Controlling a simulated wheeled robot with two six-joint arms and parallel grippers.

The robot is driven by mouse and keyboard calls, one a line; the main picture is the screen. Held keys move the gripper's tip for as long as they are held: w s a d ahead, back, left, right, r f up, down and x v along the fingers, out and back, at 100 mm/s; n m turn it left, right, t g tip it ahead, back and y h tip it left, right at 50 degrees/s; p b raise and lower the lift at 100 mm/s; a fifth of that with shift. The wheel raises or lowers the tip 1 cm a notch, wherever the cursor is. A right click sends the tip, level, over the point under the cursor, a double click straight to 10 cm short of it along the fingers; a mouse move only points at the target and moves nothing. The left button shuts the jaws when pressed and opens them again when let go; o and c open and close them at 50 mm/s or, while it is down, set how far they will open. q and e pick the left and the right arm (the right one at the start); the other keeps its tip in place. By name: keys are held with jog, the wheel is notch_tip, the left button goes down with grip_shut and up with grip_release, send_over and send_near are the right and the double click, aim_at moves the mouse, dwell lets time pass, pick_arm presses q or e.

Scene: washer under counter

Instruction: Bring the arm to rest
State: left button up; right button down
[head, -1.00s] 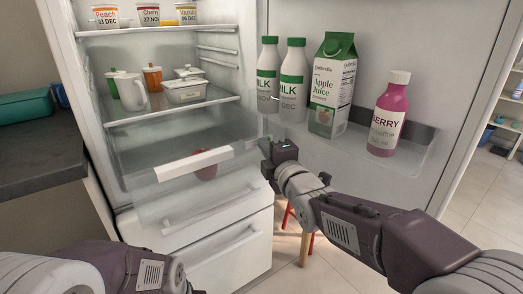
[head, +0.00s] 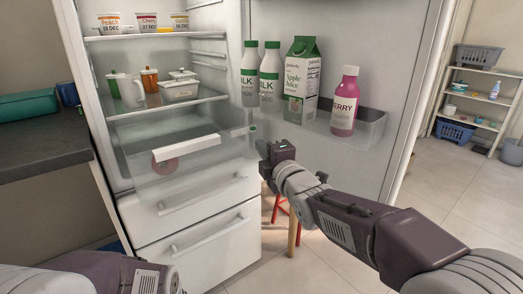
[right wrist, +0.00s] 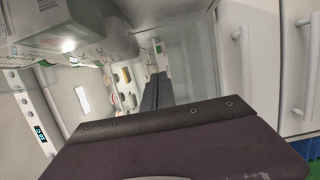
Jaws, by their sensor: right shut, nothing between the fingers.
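My right gripper (head: 278,152) is shut and empty. In the head view it appears in front of the gap between the open fridge's drawers and door, with its forearm coming in from the lower right. In the right wrist view its dark fingers (right wrist: 156,90) lie together, with nothing between them. My left forearm (head: 95,275) shows at the lower left, and its gripper is outside the picture.
The fridge door (head: 350,35) stands open, holding milk bottles (head: 260,70), apple juice (head: 302,80) and a berry bottle (head: 345,102). A clear drawer (head: 180,150) has a reddish item behind it. A stool (head: 292,230) stands behind my right arm. Open floor lies right.

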jog(key=d+f+m+h, duration=0.25)
jog(key=d+f, duration=0.25)
jog(key=d, duration=0.3)
jog(key=s+d+f+m+g+h+p, duration=0.1)
jog(key=s+d+f+m+g+h, duration=0.15)
jog(key=f, duration=0.45)
jog(key=s+d+f+m+g+h, duration=0.1)
jog(key=s+d+f+m+g, duration=0.25)
jog(key=f, duration=0.25)
jog(key=s+d+f+m+g, duration=0.2)
jog(key=s+f+m+g, duration=0.3)
jog(key=s+f+m, duration=0.45)
jog(key=s+d+f+m+g, duration=0.2)
jog(key=s+f+m+g, duration=0.35)
jog(key=s, duration=0.75)
notch_tip(320, 180, up, 37)
jog(key=t+p, duration=0.1)
jog(key=p, duration=3.7)
jog(key=shift+w+a+r+n+h+p, duration=0.15)
jog(key=shift+w+a+n+h+p, duration=0.05)
jog(key=shift+w+n+h+p, duration=0.15)
